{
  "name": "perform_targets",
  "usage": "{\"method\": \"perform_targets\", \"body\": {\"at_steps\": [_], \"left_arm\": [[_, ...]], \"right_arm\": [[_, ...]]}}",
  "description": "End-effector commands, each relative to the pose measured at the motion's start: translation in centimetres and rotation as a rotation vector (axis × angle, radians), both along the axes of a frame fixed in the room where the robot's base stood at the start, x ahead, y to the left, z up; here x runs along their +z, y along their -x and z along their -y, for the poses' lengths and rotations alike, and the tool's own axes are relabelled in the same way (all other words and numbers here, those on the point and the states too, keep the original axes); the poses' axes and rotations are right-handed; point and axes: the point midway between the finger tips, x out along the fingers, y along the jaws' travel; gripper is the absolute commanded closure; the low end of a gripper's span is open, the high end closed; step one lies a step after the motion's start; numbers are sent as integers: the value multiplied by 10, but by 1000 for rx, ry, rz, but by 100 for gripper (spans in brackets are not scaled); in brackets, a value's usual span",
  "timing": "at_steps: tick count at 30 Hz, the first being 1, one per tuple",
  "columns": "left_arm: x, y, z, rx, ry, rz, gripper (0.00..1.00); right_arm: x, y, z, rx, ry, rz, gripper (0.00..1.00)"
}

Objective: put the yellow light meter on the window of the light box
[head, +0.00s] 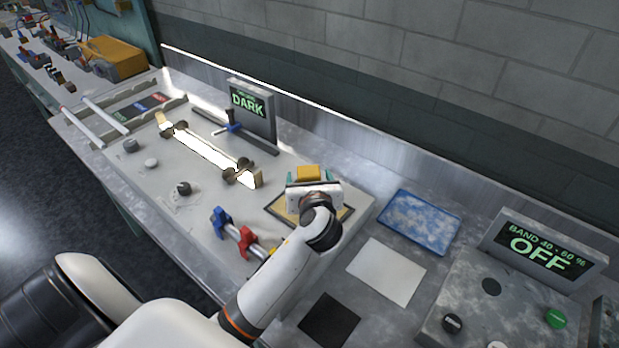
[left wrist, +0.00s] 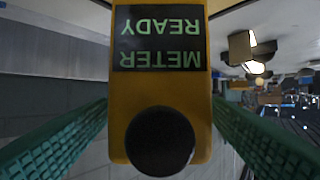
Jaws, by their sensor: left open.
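The yellow light meter (head: 308,173) shows just beyond my left gripper in the head view. In the left wrist view the meter (left wrist: 160,85) fills the middle, with an upside-down "METER READY" display and a black round disc. My left gripper (head: 310,177) is open, with its teal fingers on either side of the meter, close to its sides. I cannot tell whether they touch it. The grey box (head: 450,285) with the "OFF" display, probably the light box, is at the lower right. A flat dark disc (head: 491,287), perhaps its window, is on top and bare. My right gripper is not in view.
A dark-edged tan tray (head: 345,213) lies under my left gripper. A blue mottled tray (head: 419,221), a white sheet (head: 386,271) and a black square (head: 329,320) lie before the box. A glowing tube (head: 208,152) and a "DARK" display (head: 250,104) stand left. A wall runs behind.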

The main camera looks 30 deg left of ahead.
Motion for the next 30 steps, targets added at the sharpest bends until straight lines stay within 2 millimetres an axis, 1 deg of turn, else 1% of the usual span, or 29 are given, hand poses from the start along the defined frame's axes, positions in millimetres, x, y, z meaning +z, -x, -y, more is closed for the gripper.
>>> {"method": "perform_targets", "body": {"at_steps": [5, 12, 15, 18, 23, 30], "left_arm": [[5, 15, 14, -2, 3, 1, 28], [20, 53, 46, -3, 4, 2, 28], [26, 67, 57, -2, 4, 1, 28], [31, 77, 67, -2, 2, 2, 28], [34, 85, 73, -1, 0, 0, 28], [36, 86, 74, 0, -1, 1, 28]], "right_arm": [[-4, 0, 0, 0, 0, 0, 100], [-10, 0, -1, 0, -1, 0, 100], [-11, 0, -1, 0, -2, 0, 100], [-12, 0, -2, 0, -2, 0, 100], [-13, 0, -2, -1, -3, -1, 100], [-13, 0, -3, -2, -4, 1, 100]]}}
